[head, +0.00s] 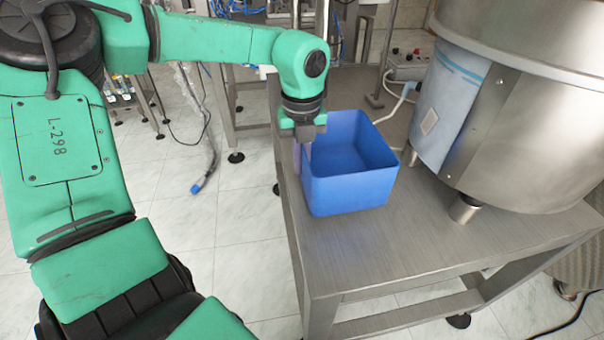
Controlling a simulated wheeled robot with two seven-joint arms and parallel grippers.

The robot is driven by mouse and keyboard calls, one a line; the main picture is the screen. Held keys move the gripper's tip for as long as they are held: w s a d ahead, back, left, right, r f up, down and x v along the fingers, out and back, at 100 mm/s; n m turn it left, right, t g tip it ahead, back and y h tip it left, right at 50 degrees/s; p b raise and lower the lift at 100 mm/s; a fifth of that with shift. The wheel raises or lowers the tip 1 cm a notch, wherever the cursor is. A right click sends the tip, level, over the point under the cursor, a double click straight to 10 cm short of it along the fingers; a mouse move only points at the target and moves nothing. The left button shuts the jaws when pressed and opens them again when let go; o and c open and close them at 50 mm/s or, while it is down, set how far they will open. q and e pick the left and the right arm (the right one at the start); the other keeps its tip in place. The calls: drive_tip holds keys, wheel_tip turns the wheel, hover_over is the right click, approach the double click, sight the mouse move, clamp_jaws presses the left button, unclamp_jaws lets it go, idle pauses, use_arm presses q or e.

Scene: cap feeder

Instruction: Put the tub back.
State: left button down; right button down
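The blue tub (345,195) stands upright on the metal table (400,255), close to its left edge, and looks empty. My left gripper (303,160) points down at the tub's left wall. One finger shows inside the wall and one outside, so they straddle it near the rim. The gap between the fingers is small, and I cannot tell whether they press on the wall. My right gripper is not in view.
A large steel feeder drum (535,120) stands on the table to the right of the tub. A control box (408,65) with cables sits behind. The table's front part is clear. A hose (208,165) hangs to the left above the tiled floor.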

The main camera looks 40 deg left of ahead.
use_arm(q)
drive_tip(key=shift+f, duration=1.45)
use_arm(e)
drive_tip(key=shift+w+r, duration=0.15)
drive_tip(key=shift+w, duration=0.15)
use_arm(q)
drive_tip(key=shift+f, duration=0.1)
drive_tip(key=c, duration=1)
unclamp_jaws()
drive_tip(key=shift+c, duration=0.2)
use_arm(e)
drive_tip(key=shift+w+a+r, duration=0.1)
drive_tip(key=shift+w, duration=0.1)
